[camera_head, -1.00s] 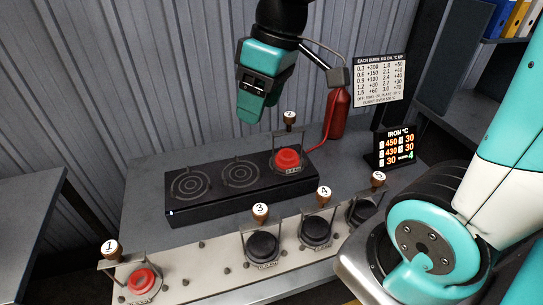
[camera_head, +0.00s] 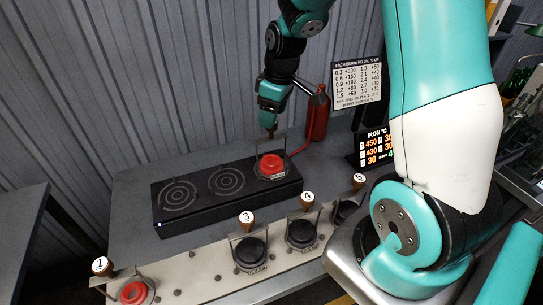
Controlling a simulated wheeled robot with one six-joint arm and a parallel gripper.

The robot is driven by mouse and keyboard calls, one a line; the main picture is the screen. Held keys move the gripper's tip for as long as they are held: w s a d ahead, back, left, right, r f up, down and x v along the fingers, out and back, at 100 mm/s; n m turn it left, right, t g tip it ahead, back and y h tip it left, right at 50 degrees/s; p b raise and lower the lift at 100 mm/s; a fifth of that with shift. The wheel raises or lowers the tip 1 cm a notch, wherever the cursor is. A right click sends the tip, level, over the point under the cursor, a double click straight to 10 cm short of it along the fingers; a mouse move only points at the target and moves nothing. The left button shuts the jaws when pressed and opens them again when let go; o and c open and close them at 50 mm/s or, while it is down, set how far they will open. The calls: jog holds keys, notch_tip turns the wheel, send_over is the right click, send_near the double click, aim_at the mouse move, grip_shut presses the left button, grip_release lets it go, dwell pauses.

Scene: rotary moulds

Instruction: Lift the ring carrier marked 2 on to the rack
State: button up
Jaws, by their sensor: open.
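The ring carrier marked 2 (camera_head: 271,163) stands on the right-hand burner of the black hot plate, its iron glowing red. Its numbered knob is hidden behind my gripper (camera_head: 269,128), which points down right at the top of the carrier's handle. My gripper is open; I cannot tell whether its jaws are around the knob. The rack (camera_head: 203,270) is the pale pegged strip along the front. On it stand carrier 1 (camera_head: 133,292) with a red iron at the far left, and dark carriers 3 (camera_head: 249,252), 4 (camera_head: 301,234) and 5 (camera_head: 344,210) towards the right.
The hot plate (camera_head: 165,220) has two bare burners on its left. A red torch bottle (camera_head: 317,118) with a hose stands behind the carrier's right. A temperature display (camera_head: 375,148) and a chart (camera_head: 357,84) are at the right. The rack is clear between carriers 1 and 3.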

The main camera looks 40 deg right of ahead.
jog(key=shift+w+a+f+p, duration=0.15)
jog(key=shift+f+p, duration=0.4)
jog(key=shift+f, duration=0.8)
jog(key=shift+w+a+f+p, duration=0.1)
jog(key=shift+f+p, duration=0.4)
jog(key=shift+f, duration=0.85)
grip_shut()
